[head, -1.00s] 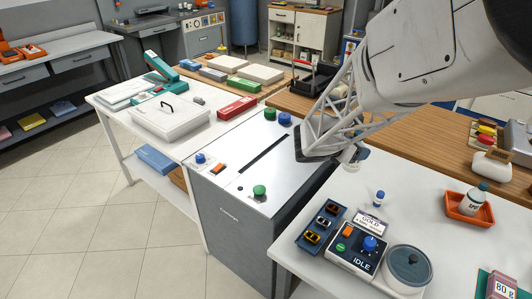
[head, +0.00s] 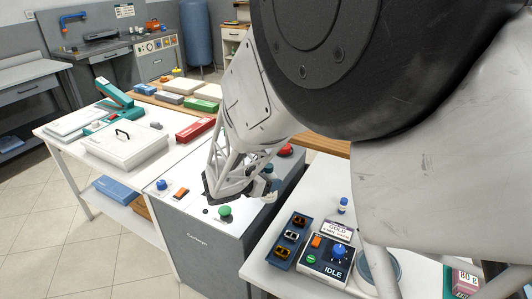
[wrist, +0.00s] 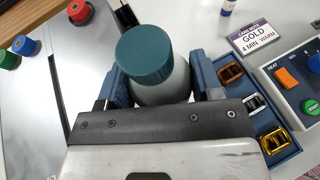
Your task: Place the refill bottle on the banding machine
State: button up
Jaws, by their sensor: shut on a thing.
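The refill bottle, a pale bottle with a teal cap (wrist: 145,55), is upright between the two blue fingers of my gripper (wrist: 160,85) in the wrist view. My gripper is shut on it. In the head view my gripper (head: 268,186) is over the right part of the banding machine (head: 205,245), a grey cabinet with a pale top. The bottle is mostly hidden there by my arm. The machine top also shows at the left of the wrist view (wrist: 35,100). I cannot tell the bottle's height above it.
The machine top carries a green knob (head: 225,211), an orange switch (head: 181,194), a blue knob (head: 162,184) and a red knob (head: 286,150). A control box (head: 325,262) and a tray of coloured clips (head: 290,238) stand on the white table to the right.

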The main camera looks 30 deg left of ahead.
jog(key=shift+f, duration=1.8)
jog(key=shift+w, duration=0.1)
jog(key=w+a+f, duration=0.1)
jog(key=w+a, duration=0.9)
jog(key=w, duration=0.1)
jog(key=shift+w+a+f, duration=0.2)
jog(key=shift+w+a, duration=0.15)
jog(key=shift+f, duration=0.1)
jog(key=shift+f, duration=1.7)
jog(key=shift+f, duration=0.1)
jog(key=o, duration=1.1)
